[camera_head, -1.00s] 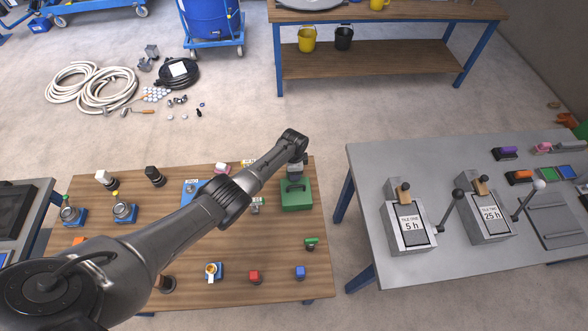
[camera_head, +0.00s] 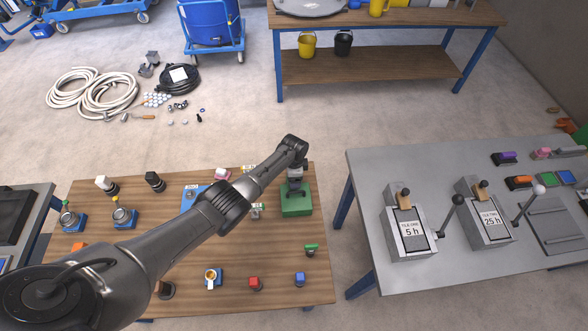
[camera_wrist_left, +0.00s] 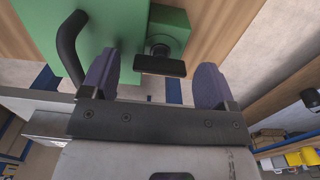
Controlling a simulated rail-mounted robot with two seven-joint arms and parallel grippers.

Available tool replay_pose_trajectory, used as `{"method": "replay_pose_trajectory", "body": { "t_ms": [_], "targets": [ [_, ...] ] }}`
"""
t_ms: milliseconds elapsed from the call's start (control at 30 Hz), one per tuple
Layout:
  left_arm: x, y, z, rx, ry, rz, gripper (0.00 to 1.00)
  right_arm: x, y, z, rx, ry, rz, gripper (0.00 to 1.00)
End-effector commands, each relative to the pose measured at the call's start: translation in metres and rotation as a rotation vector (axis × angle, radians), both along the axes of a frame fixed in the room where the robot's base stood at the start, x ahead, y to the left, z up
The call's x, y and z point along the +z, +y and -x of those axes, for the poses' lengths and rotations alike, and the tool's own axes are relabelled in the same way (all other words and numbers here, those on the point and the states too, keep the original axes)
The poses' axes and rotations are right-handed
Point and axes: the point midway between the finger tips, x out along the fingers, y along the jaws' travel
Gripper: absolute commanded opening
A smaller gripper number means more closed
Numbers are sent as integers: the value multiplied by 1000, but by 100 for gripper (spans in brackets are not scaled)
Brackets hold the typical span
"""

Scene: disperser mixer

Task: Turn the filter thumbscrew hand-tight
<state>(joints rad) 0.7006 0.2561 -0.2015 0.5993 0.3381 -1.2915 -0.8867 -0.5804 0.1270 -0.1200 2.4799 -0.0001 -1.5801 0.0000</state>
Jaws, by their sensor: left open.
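A green filter block (camera_head: 296,202) stands at the right end of the wooden table. My left gripper (camera_head: 295,184) reaches down over it, and the fingers are hard to make out in the head view. In the left wrist view the green body (camera_wrist_left: 118,15) fills the top, with a dark thumbscrew (camera_wrist_left: 160,66) whose flat bar sits on a round stem. My left gripper (camera_wrist_left: 156,80) is open, one finger on each side of the bar, with visible gaps. Whether the bar lies at fingertip depth I cannot tell. My right gripper is out of view.
A black curved handle (camera_wrist_left: 70,45) is on the green body beside the left finger. The wooden table (camera_head: 130,258) holds several small coloured fittings. A grey bench (camera_head: 350,190) with two lever timers stands to the right, across a gap.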

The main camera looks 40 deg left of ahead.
Motion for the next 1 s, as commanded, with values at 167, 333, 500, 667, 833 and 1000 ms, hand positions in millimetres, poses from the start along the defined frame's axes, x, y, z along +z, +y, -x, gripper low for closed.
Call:
{"method": "replay_pose_trajectory", "body": {
  "t_ms": [167,333,500,667,833,1000],
  "targets": [
    [25,0,0,0,-4,-1,81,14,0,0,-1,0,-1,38],
    [58,1,0,-1,-4,-2,81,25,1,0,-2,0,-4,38],
    [90,1,0,-1,-4,-1,81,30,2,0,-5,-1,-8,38],
    [113,1,0,1,-2,-1,81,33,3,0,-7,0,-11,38],
    [129,0,0,0,-2,-1,81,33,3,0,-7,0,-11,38],
    [135,0,0,0,-1,-1,81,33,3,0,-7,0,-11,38]
  ]
}}
